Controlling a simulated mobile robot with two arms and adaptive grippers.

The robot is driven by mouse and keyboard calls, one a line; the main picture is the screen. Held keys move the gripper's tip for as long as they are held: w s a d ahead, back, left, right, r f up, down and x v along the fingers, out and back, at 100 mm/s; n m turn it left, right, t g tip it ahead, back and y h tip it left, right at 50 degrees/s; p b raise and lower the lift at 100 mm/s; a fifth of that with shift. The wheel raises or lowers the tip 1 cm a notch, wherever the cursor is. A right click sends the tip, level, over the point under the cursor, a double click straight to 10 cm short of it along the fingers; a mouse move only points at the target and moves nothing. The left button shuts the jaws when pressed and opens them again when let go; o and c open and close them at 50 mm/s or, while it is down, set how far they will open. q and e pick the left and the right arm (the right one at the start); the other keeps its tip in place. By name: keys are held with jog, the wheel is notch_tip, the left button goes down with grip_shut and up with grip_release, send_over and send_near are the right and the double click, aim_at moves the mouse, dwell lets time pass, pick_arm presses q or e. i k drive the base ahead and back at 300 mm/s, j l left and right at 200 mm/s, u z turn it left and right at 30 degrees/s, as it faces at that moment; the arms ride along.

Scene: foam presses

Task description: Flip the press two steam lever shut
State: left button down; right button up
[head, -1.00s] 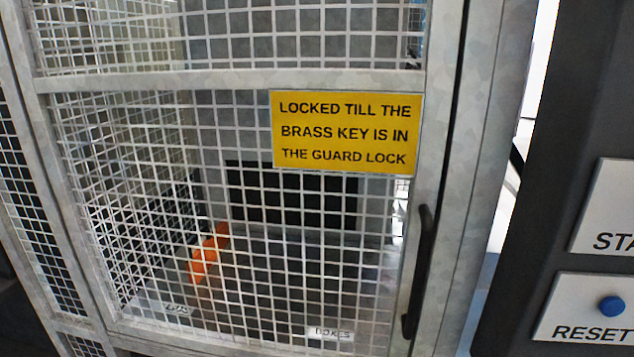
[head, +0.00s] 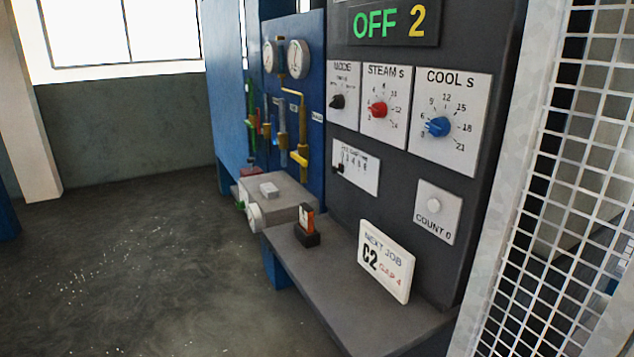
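A blue panel (head: 315,65) at upper centre carries pipes with coloured fittings. A yellow pipe (head: 301,125) runs down its right part, with a grey-blue pipe (head: 281,130) and a green pipe (head: 251,105) to its left. Small labels beside them are too small to read, so I cannot tell which fitting is the steam lever or how it is set. A dark control panel (head: 395,205) stands to the right, its display (head: 390,24) reading "OFF 2". Neither of my grippers shows.
A grey shelf (head: 355,298) juts out below the control panel, with a "NEXT JOB C2" card (head: 385,262) and a small dark stand (head: 306,236). A grey box (head: 275,197) sits left of it. A mesh guard (head: 565,200) fills the right side. Open floor (head: 120,265) lies left.

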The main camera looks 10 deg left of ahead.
aim_at(260, 131)
jog(key=i+j+u, duration=0.1)
jog(key=i+j, duration=0.75)
jog(key=i+j+u, duration=0.15)
jog(key=i+j, duration=0.6)
jog(key=i, duration=0.15)
jog(key=i+j, duration=0.25)
jog(key=j, duration=0.15)
jog(key=i+j, duration=0.1)
jog(key=j, duration=0.3)
jog(key=i+j, duration=0.15)
jog(key=j, duration=0.2)
jog(key=i+j+u, duration=0.1)
jog(key=j, duration=0.3)
jog(key=i+j, duration=0.15)
jog(key=j, duration=0.2)
jog(key=i+j, duration=0.15)
jog(key=j, duration=0.25)
jog(key=i+j+u, duration=0.1)
jog(key=j, duration=0.25)
